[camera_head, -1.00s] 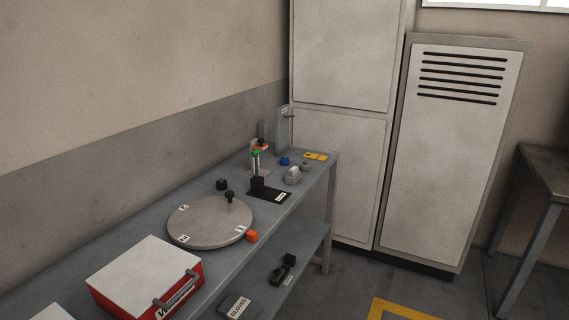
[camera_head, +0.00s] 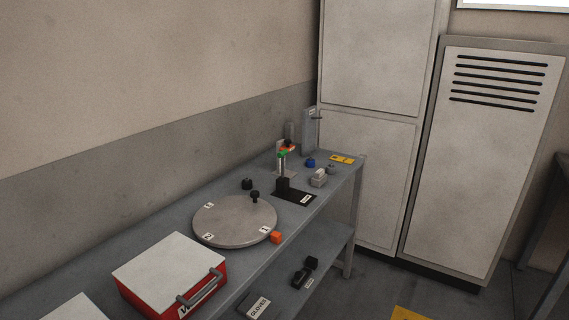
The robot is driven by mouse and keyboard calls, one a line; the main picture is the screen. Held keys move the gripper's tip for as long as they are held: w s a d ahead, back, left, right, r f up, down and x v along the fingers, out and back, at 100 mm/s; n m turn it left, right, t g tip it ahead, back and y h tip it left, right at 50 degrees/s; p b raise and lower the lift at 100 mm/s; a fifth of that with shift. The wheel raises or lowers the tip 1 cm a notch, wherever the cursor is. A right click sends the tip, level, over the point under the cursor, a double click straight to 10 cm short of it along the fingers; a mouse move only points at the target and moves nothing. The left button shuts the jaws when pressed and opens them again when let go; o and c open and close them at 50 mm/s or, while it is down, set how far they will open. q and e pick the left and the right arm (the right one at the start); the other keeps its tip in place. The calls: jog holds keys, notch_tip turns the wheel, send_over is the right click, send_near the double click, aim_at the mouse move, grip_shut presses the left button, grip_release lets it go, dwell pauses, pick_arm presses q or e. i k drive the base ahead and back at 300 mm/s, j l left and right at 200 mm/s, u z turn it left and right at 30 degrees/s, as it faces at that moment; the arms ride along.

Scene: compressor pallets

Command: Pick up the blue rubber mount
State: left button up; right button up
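A small blue object (camera_head: 310,163), which looks like the blue rubber mount, stands on the far part of the grey workbench (camera_head: 100,267). It is left of a small grey piece and behind a light grey block. It is small in the picture, so its exact shape is hard to tell. Neither of my grippers shows in the head view.
A round grey turntable (camera_head: 235,222) with a black knob lies mid-bench, an orange cube (camera_head: 276,237) at its edge. A red toolbox (camera_head: 170,272) with white lid stands nearer. A black plate (camera_head: 293,195) and yellow label (camera_head: 342,159) lie farther back. Tall cabinets stand behind.

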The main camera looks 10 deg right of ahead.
aim_at(311, 162)
jog(key=i+l+u, duration=0.25)
jog(key=l+u, duration=0.3)
jog(key=i+l+u, duration=0.1)
jog(key=l, duration=0.25)
jog(key=i+l+u, duration=0.1)
jog(key=l, duration=0.25)
jog(key=i+l+u, duration=0.1)
jog(key=l, duration=0.3)
jog(key=i+l+u, duration=0.15)
jog(key=l, duration=0.25)
jog(key=i+l, duration=0.1)
jog(key=l, duration=0.4)
jog(key=i+l, duration=0.15)
jog(key=l, duration=0.3)
jog(key=i+l, duration=0.1)
jog(key=l, duration=0.4)
jog(key=i+l, duration=0.1)
jog(key=l, duration=0.35)
jog(key=i+l+u, duration=0.1)
jog(key=l, duration=0.4)
jog(key=i+l, duration=0.1)
jog(key=l, duration=0.4)
jog(key=i+l, duration=0.1)
jog(key=l, duration=0.35)
